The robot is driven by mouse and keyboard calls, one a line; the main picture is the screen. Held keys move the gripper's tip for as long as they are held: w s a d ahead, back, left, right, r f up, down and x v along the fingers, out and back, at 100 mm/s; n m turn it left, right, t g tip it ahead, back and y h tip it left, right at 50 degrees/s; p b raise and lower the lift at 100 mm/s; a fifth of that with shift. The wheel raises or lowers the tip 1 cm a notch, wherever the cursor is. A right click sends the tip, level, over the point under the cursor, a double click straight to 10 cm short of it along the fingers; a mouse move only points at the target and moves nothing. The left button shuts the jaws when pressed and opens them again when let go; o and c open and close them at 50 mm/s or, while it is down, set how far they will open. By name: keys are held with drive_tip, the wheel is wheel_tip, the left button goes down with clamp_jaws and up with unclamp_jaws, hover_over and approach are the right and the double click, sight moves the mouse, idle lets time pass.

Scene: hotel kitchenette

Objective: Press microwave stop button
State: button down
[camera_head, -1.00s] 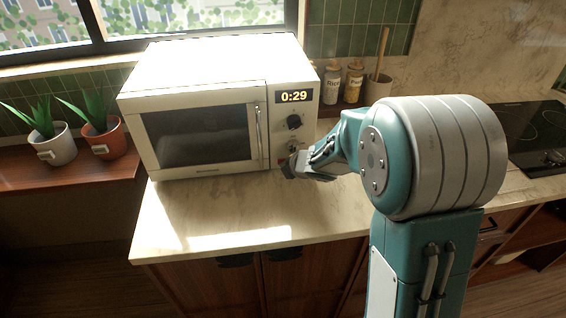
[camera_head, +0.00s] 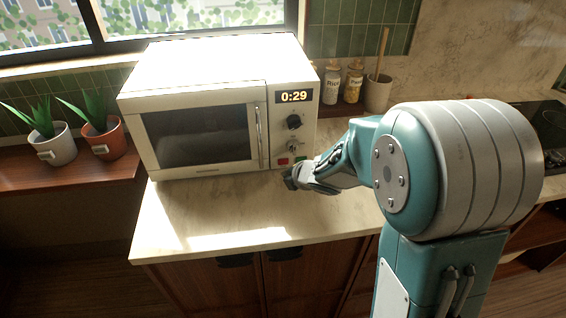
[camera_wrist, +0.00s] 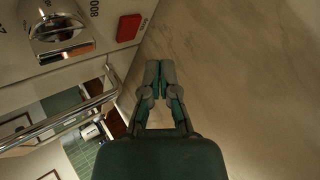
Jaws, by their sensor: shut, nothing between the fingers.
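The white microwave (camera_head: 195,85) stands on the counter with its door shut. Its display (camera_head: 294,97) reads 0:29. The red button (camera_head: 283,162) is at the bottom of the control panel, below two knobs, and shows in the wrist view as a red block (camera_wrist: 129,27). A green button (camera_head: 300,158) is beside it, partly hidden by my gripper. My gripper (camera_head: 289,178) is just in front of and below the red button, apart from it. In the wrist view its two fingers (camera_wrist: 160,70) are together and empty, with the countertop behind them.
The marble counter (camera_head: 220,215) is clear in front of the microwave. Two potted plants (camera_head: 58,150) stand on the left. Two labelled jars (camera_head: 343,85) and a utensil crock (camera_head: 378,95) stand behind right. The microwave handle (camera_wrist: 60,125) is close to my gripper. A cooktop (camera_head: 540,125) is at the right.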

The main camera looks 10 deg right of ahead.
drive_tip(key=shift+s, duration=1.45)
drive_tip(key=s+d+r+m+h, duration=0.6)
drive_tip(key=s+d+r+m, duration=0.25)
drive_tip(key=r+m, duration=0.4)
drive_tip(key=s+a+r+m+g+y, duration=0.1)
drive_tip(key=s+a+m+g+y, duration=0.1)
drive_tip(key=s+m, duration=1)
drive_tip(key=s+a+g, duration=0.1)
drive_tip(key=s, duration=0.4)
drive_tip(key=shift+a+r, duration=0.2)
drive_tip(key=shift+a, duration=0.2)
drive_tip(key=shift+w+m, duration=0.1)
drive_tip(key=shift+m, duration=0.15)
